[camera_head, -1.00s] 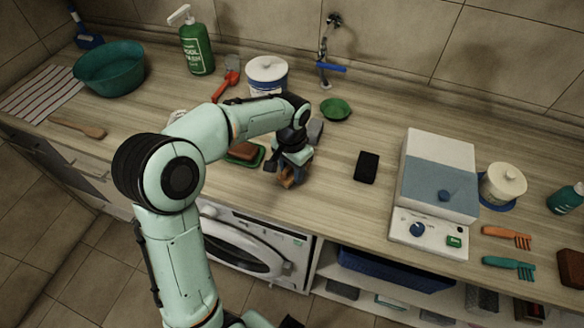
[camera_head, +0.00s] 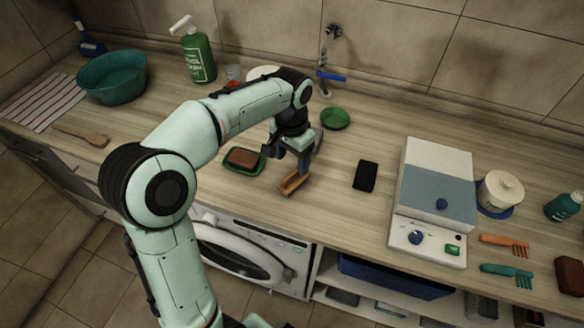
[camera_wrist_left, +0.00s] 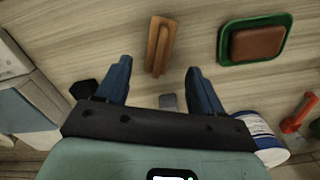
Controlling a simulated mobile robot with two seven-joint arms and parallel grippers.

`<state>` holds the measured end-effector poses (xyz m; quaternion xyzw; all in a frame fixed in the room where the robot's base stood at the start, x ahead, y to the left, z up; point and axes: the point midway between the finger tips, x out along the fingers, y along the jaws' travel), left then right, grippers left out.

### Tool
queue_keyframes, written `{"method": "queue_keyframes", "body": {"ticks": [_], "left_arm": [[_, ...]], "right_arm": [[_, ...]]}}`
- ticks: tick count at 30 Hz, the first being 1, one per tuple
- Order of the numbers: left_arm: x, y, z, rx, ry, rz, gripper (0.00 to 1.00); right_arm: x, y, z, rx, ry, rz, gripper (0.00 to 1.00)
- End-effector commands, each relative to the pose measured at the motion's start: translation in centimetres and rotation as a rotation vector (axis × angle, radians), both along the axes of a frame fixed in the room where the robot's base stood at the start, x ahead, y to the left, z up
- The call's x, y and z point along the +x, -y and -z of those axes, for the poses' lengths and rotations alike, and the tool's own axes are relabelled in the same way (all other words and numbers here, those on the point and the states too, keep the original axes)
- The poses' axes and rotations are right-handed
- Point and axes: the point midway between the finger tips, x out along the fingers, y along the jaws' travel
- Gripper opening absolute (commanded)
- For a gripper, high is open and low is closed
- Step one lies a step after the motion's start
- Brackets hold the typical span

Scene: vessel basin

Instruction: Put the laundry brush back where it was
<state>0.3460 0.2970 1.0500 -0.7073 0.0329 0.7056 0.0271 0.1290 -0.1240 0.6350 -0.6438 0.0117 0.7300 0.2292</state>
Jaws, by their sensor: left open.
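The laundry brush (camera_head: 293,183), a brown wooden block, lies on the counter near its front edge, above the washing machine. In the left wrist view the brush (camera_wrist_left: 159,46) lies ahead of the fingers, between their lines and apart from both. My left gripper (camera_head: 292,160) is open and empty, just behind and above the brush in the head view. Its two blue fingers (camera_wrist_left: 160,80) are spread wide in the wrist view. My right gripper is not in view.
A green dish with brown soap (camera_head: 244,159) lies left of the brush. A grey block (camera_wrist_left: 168,102) lies behind it. A black block (camera_head: 365,172) and a white-and-blue appliance (camera_head: 432,200) stand right. A green bowl (camera_head: 334,119) sits behind. Counter between brush and black block is clear.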

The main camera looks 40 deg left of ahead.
Motion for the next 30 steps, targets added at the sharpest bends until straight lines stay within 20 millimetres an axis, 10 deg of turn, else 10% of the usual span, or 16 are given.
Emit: {"method": "queue_keyframes", "body": {"ticks": [8,30], "left_arm": [[0.0,0.0,-3.5,0.000,0.001,0.001,0.67],[0.0,0.0,-3.6,0.000,-0.001,0.000,0.67]], "right_arm": [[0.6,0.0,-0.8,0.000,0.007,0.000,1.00],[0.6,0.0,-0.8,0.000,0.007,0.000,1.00]]}}
